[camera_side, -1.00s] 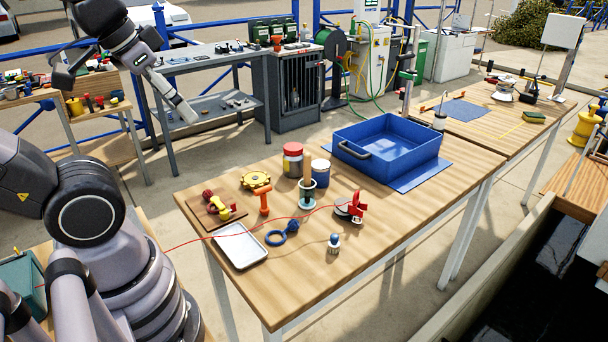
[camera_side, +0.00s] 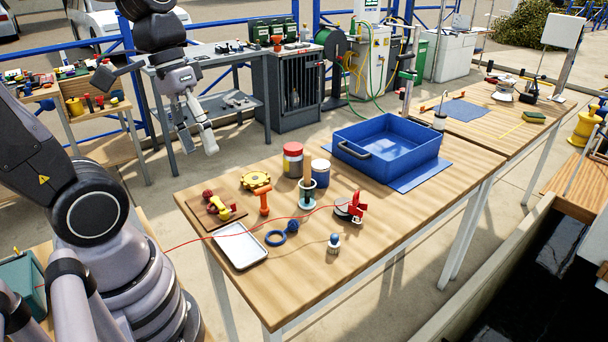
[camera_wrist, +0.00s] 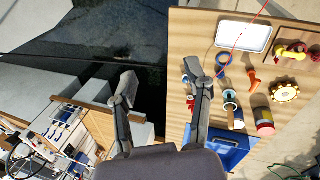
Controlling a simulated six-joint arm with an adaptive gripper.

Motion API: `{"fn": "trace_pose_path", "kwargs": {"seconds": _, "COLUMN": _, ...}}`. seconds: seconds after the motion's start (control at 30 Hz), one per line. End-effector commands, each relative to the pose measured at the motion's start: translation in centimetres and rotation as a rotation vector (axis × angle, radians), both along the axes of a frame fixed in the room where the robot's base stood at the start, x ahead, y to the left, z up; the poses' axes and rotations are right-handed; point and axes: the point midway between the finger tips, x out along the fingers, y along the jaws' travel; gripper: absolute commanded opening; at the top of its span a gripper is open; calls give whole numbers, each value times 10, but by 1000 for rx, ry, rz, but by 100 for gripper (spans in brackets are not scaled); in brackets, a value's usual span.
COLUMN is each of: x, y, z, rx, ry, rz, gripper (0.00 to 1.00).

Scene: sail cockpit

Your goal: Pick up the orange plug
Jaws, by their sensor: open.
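The orange plug (camera_side: 264,203) stands upright on the wooden table between the yellow wheel and the blue ring, with its wider top up. It also shows in the wrist view (camera_wrist: 253,81), right of my gripper's fingers. My gripper (camera_side: 196,140) is open and empty, in the air beyond the table's back left edge and well apart from the plug. In the wrist view, my gripper's two fingers (camera_wrist: 160,77) are spread wide with nothing between them.
Near the plug are a yellow wheel (camera_side: 256,181), a board with a red and yellow fitting (camera_side: 221,209), a blue ring tool (camera_side: 280,236), a white tray (camera_side: 240,247) and a pot with a brush (camera_side: 307,193). A blue bin (camera_side: 388,150) stands right. A thin red line crosses the table.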

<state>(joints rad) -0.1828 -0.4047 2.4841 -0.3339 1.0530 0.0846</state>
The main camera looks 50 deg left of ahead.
Motion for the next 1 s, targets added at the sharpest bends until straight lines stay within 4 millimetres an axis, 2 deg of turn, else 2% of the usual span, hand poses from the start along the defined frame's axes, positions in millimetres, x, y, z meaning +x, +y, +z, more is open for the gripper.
{"fn": "trace_pose_path", "kwargs": {"seconds": 0.03, "x": 6, "y": -5, "z": -10, "rx": -103, "ry": 111, "rz": 67, "gripper": 50}}
{"fn": "trace_pose_path", "kwargs": {"seconds": 0.2, "x": 36, "y": -20, "z": -26, "rx": -504, "ry": 375, "rz": 310, "gripper": 50}}
{"fn": "trace_pose_path", "kwargs": {"seconds": 0.27, "x": 53, "y": -19, "z": -30, "rx": -655, "ry": 439, "rz": 408, "gripper": 50}}
{"fn": "trace_pose_path", "kwargs": {"seconds": 0.37, "x": 85, "y": -8, "z": -38, "rx": -911, "ry": 510, "rz": 586, "gripper": 50}}
{"fn": "trace_pose_path", "kwargs": {"seconds": 0.47, "x": 118, "y": 17, "z": -52, "rx": -1166, "ry": 535, "rz": 782, "gripper": 50}}
{"fn": "trace_pose_path", "kwargs": {"seconds": 0.57, "x": 147, "y": 56, "z": -74, "rx": -1410, "ry": 509, "rz": 999, "gripper": 50}}
{"fn": "trace_pose_path", "kwargs": {"seconds": 0.6, "x": 156, "y": 75, "z": -87, "rx": -1502, "ry": 485, "rz": 1090, "gripper": 50}}
{"fn": "trace_pose_path", "kwargs": {"seconds": 0.67, "x": 165, "y": 104, "z": -108, "rx": -1629, "ry": 434, "rz": 1231, "gripper": 50}}
{"fn": "trace_pose_path", "kwargs": {"seconds": 0.7, "x": 168, "y": 124, "z": -123, "rx": -1704, "ry": 395, "rz": 1327, "gripper": 50}}
{"fn": "trace_pose_path", "kwargs": {"seconds": 0.8, "x": 166, "y": 167, "z": -163, "rx": -1845, "ry": 283, "rz": 1543, "gripper": 50}}
{"fn": "trace_pose_path", "kwargs": {"seconds": 0.9, "x": 157, "y": 197, "z": -196, "rx": -1927, "ry": 181, "rz": 1712, "gripper": 50}}
{"fn": "trace_pose_path", "kwargs": {"seconds": 1.0, "x": 148, "y": 213, "z": -217, "rx": -1962, "ry": 110, "rz": 1820, "gripper": 50}}
